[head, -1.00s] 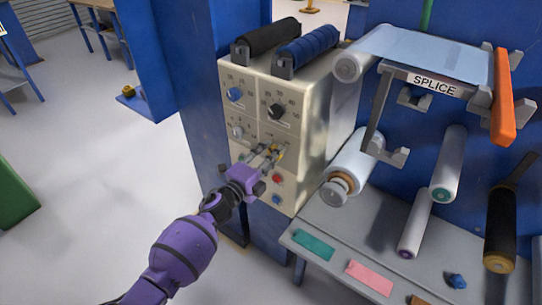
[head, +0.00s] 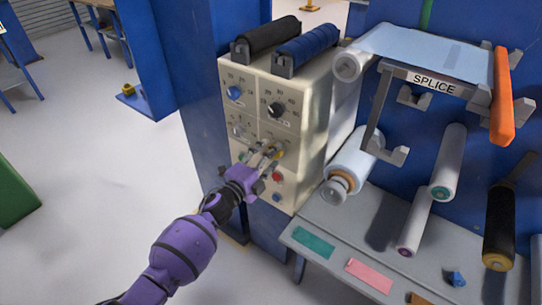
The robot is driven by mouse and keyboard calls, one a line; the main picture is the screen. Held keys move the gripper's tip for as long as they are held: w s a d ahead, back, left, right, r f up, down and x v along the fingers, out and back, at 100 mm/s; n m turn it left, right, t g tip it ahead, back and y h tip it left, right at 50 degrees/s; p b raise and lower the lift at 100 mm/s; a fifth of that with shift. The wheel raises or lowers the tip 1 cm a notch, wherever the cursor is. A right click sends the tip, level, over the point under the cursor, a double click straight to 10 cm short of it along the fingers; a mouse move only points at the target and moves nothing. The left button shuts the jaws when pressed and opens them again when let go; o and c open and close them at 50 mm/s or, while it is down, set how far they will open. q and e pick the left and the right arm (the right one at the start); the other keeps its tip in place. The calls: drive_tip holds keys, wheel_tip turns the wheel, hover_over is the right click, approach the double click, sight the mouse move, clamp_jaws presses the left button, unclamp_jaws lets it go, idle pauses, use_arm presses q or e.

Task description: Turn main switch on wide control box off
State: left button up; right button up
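The wide control box (head: 308,128) is cream-coloured and stands against a blue column. Its front panel has a blue knob (head: 234,93), a black knob (head: 275,110), a grey knob (head: 238,130), a red button (head: 276,176) and a blue button (head: 276,197). My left gripper (head: 268,155) is at the lower middle of this panel. Its fingers point at the panel beside a yellow part (head: 280,154). The fingers hide some of the panel, and I cannot tell whether they touch or hold a switch. My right gripper is not in view.
Black (head: 266,38) and blue (head: 306,48) rollers lie on top of the box. To the right, a grey table (head: 330,268) holds teal and pink tags, with a splice stand (head: 432,84) and several film rolls above. Open floor lies left of the box.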

use_arm(q)
drive_tip(key=shift+r, duration=0.2)
drive_tip(key=v, duration=1.2)
